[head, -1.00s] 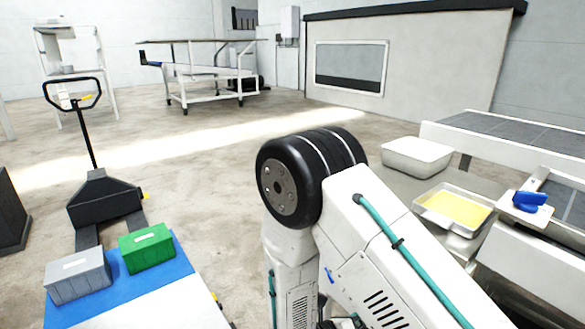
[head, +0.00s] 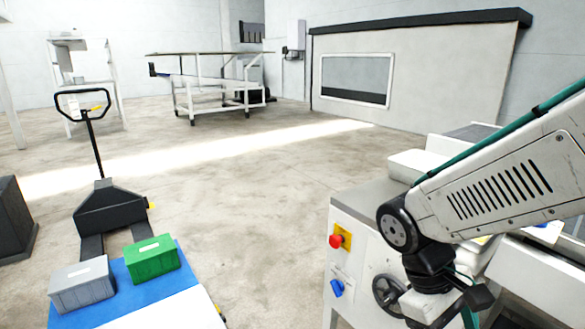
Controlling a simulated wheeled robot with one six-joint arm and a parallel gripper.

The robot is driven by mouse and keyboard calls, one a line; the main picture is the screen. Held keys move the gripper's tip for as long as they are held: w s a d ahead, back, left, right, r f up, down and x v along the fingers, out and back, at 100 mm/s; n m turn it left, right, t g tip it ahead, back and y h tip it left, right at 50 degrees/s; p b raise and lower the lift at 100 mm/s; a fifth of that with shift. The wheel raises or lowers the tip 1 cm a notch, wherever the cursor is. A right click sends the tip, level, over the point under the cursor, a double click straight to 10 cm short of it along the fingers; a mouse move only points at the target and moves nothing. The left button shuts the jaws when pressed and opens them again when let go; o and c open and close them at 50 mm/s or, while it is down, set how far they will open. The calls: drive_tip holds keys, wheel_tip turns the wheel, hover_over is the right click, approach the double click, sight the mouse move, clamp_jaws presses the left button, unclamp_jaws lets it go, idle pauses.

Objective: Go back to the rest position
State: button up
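My arm reaches in from the right edge in the head view, over the sheeter (head: 352,270). Its wrist is bent down in front of the machine's side. My gripper (head: 440,312) is at the lower right, cut by the bottom edge of the picture. Its fingers do not show clearly, so I cannot tell whether it is open or shut, or whether it holds anything.
A pallet jack (head: 108,208) stands at the left. A grey crate (head: 82,286) and a green crate (head: 152,259) sit on a blue surface (head: 115,305). A white cart (head: 215,92) stands at the back. The middle floor is clear.

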drive_tip(key=s+d+r+m+t+y, duration=0.2)
drive_tip(key=s+r+m+t+y, duration=0.2)
drive_tip(key=r, duration=0.5)
drive_tip(key=shift+s+r+m+t, duration=0.25)
drive_tip(key=shift+s+m+t, duration=0.4)
drive_tip(key=shift+m, duration=0.25)
drive_tip(key=shift+d, duration=0.1)
